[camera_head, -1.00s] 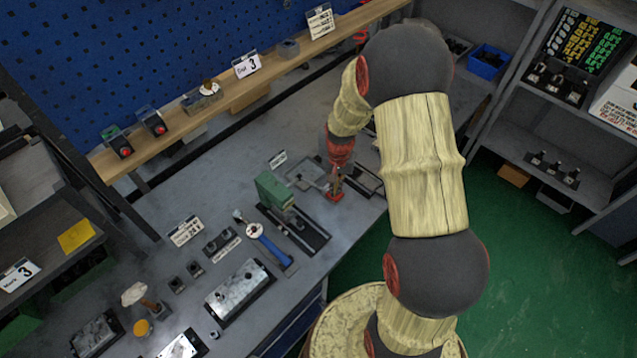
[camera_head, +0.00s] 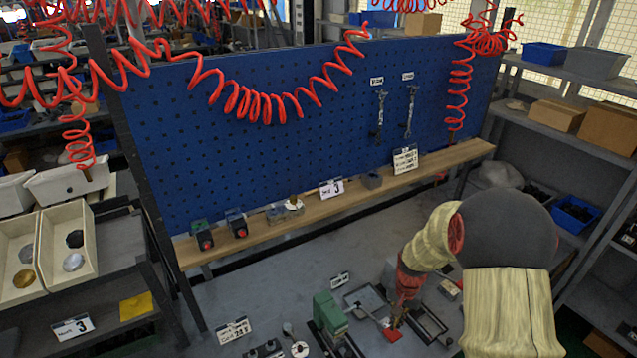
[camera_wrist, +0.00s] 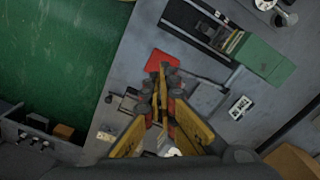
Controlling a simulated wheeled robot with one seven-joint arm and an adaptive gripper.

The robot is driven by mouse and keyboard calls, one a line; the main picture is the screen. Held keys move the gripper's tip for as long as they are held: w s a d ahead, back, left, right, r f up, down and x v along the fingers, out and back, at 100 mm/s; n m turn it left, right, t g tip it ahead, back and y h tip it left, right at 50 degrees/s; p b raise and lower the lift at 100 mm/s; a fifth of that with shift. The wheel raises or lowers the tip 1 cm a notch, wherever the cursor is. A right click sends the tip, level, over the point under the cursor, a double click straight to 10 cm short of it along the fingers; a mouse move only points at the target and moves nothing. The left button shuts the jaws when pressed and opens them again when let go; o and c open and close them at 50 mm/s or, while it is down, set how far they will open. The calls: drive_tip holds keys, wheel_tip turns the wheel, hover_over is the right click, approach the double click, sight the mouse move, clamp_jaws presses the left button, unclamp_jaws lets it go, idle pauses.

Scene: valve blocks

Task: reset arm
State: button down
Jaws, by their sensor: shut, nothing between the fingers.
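My gripper (camera_head: 396,322) points down over the right part of the grey workbench (camera_head: 262,288). In the wrist view my gripper (camera_wrist: 164,71) has its yellow and red fingers together at the tips, with nothing held. A flat red piece (camera_wrist: 163,60) shows just past the fingertips; I cannot tell whether they touch it. My arm (camera_head: 508,295) stands at the right of the head view and hides part of the bench.
A green block fixture (camera_head: 329,312) stands left of my gripper, with a metal tray (camera_head: 364,299) near it. A wooden shelf (camera_head: 330,205) with small parts runs along the blue pegboard (camera_head: 270,130). Red coiled hoses (camera_head: 250,100) hang above. Shelving stands at the right.

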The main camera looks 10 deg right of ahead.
drive_tip(key=s+a+r+n+t+b, duration=0.2)
drive_tip(key=s+a+r+n+b, duration=0.2)
drive_tip(key=s+a+b, duration=0.3)
drive_tip(key=s+a+r+n+t+b, duration=0.3)
drive_tip(key=s+a+r+b, duration=0.4)
drive_tip(key=s+b, duration=0.6)
drive_tip(key=shift+r+n+t+b, duration=0.25)
drive_tip(key=shift+n+b, duration=0.25)
drive_tip(key=shift+b, duration=0.4)
drive_tip(key=shift+a, duration=0.1)
